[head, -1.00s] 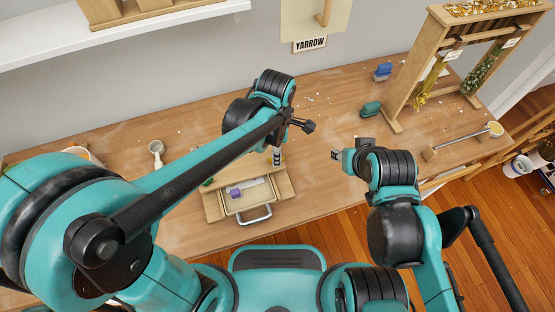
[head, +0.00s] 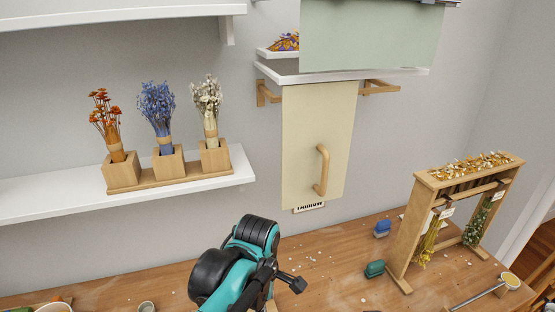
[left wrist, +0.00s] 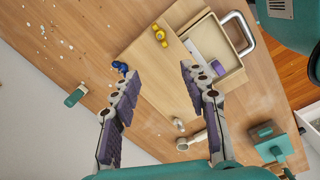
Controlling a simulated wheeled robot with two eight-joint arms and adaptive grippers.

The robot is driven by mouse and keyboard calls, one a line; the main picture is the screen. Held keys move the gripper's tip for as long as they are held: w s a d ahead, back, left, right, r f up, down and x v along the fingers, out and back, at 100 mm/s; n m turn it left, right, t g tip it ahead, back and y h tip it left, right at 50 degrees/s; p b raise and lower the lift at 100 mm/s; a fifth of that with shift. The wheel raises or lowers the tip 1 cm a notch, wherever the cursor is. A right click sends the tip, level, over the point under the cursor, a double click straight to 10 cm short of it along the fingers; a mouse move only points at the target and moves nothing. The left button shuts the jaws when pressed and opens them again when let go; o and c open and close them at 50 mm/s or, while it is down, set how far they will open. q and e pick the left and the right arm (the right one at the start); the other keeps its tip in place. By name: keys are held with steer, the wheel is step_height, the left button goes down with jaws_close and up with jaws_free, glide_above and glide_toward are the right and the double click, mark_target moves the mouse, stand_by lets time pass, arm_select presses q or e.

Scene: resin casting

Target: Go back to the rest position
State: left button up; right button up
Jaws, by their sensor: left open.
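My left gripper (left wrist: 158,72) is open in the left wrist view, its two purple-padded fingers spread apart. Nothing is held between them; wood shows in the gap. In the head view only black and teal wrist parts of my left arm show at the bottom centre, and its fingers are hidden or below the frame. My right arm and gripper are in neither current view.
Below the left gripper lie a wooden board and an open drawer (left wrist: 241,72) with a handle. A wooden rack (head: 402,258) stands at the right of the table. Above are a shelf with dried flowers (head: 157,105) and a cream door (head: 302,150).

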arm_select(q)
steer(key=s+a+f+m+t, duration=0.1)
steer(key=s+a+m+t, duration=0.1)
steer(key=a+m, duration=0.5)
steer(key=s+a+f+m+t, duration=0.1)
steer(key=s+a+m+t, duration=0.2)
steer(key=a+m, duration=0.5)
steer(key=shift+m+t, duration=0.5)
steer(key=shift+t, duration=0.1)
